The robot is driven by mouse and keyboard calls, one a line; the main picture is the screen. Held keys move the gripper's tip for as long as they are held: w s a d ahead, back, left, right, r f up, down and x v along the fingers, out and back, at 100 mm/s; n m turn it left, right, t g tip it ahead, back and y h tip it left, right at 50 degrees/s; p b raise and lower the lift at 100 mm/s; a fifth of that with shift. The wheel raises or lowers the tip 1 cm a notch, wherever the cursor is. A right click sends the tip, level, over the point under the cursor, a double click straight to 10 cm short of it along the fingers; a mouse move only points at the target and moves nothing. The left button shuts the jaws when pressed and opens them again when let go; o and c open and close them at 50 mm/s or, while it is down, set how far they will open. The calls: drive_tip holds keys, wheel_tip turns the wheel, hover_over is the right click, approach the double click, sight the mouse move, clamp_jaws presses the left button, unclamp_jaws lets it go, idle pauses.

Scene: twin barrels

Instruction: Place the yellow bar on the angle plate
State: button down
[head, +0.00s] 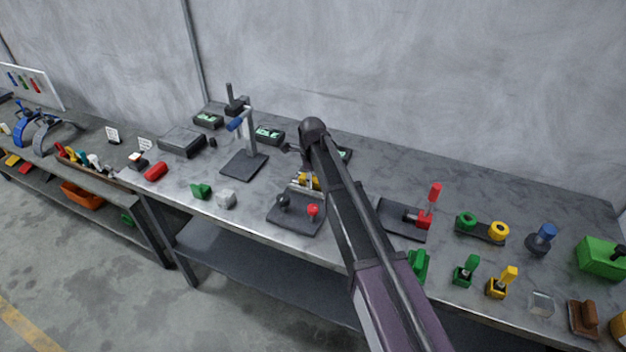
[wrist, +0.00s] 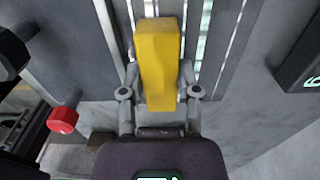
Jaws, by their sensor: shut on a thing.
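The yellow bar (wrist: 160,62) is between the two fingers of my gripper (wrist: 160,95) in the wrist view, lengthwise away from the palm. In the head view the bar (head: 314,182) shows small and partly hidden by my arm. A grey slotted metal piece, which looks like the angle plate (wrist: 208,45), lies behind the bar in the wrist view. In the head view it stands on a dark base (head: 290,222) just below my gripper. I cannot tell whether the bar touches it.
A black knob (head: 282,200) and a red knob (head: 313,211) stand on the same base, close to my gripper. A clamp stand (head: 246,145) is to the left. A plate with a red handle (head: 434,193) is to the right. Small green and white blocks lie front left.

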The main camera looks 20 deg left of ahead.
drive_tip(key=shift+c, duration=1.6)
unclamp_jaws()
drive_tip(key=shift+f, duration=0.1)
wheel_tip(320, 180, up, 12)
drive_tip(key=p, duration=1.2)
drive_tip(key=shift+r, duration=0.2)
drive_tip(key=s+d+n, duration=0.5)
drive_tip(key=d+n, duration=0.1)
drive_tip(key=d, duration=0.8)
drive_tip(key=s+d+n, duration=0.6)
drive_tip(key=d, duration=0.9)
drive_tip(key=s+d+n, duration=0.6)
drive_tip(key=d, duration=0.8)
drive_tip(key=shift+d+n, duration=0.3)
drive_tip(key=shift+n, duration=0.1)
